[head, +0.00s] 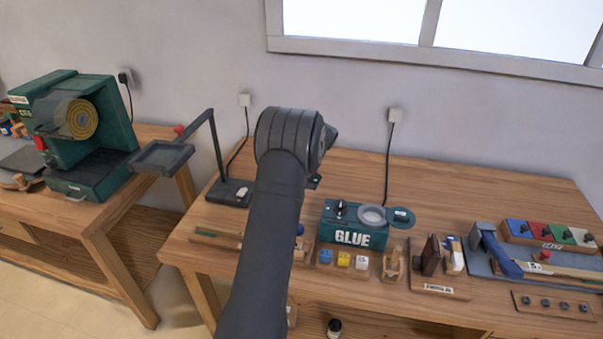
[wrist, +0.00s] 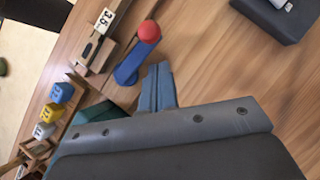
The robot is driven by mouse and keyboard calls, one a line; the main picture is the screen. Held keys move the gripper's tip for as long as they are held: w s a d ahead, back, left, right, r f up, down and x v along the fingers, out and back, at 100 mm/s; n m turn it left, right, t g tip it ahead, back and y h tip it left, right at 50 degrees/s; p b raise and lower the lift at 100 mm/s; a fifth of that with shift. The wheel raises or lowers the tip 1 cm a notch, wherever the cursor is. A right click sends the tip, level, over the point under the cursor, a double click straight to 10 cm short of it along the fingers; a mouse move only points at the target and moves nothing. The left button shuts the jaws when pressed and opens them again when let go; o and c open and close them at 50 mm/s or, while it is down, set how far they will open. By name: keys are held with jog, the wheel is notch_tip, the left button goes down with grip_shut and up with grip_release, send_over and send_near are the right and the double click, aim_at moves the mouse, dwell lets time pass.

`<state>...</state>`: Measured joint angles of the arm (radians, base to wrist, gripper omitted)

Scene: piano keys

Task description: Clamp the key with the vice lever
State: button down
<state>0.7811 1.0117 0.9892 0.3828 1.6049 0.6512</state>
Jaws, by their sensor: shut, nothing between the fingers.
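The vice lever (wrist: 137,60) is a blue arm with a red ball knob (wrist: 149,31), at the upper middle of the wrist view. It lies beside a wooden piece with a white numbered label (wrist: 104,21), which seems to be the key in its holder. My gripper (wrist: 159,68) shows as blue-grey fingers, shut and empty, pointing up in the picture just below the lever. The fingertips look apart from the lever; their height above the table is unclear. In the head view my own arm hides the gripper and most of the vice.
The green glue box (head: 350,235) stands right of my arm, with blue (head: 325,257), yellow (head: 343,260) and white (head: 361,262) blocks before it. A blue-levered fixture (head: 497,255) is far right. Bare wood lies behind the lever.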

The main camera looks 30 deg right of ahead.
jog(key=v, duration=1)
jog(key=shift+w+d, duration=0.15)
jog(key=shift+w, duration=0.1)
jog(key=a+f+m, duration=0.1)
jog(key=a+f, duration=0.1)
jog(key=f, duration=0.1)
jog(key=s+a+f+m+t, duration=0.1)
jog(key=a+f, duration=0.1)
jog(key=f, duration=0.1)
jog(key=a+f+m+t, duration=0.1)
jog(key=a+f, duration=0.1)
jog(key=f, duration=0.1)
jog(key=shift+s+f+m, duration=0.2)
jog(key=shift+f+m, duration=0.1)
jog(key=shift+m, duration=0.1)
jog(key=shift+s+d+m+t+h, duration=0.1)
jog(key=shift+d+m+t+h, duration=0.1)
jog(key=shift+d+m+t, duration=0.3)
jog(key=shift+s+d+m+t+h, duration=0.1)
jog(key=shift+d+m+t+h, duration=0.15)
jog(key=shift+m, duration=0.45)
jog(key=shift+a, duration=0.1)
jog(key=shift+w+a, duration=0.1)
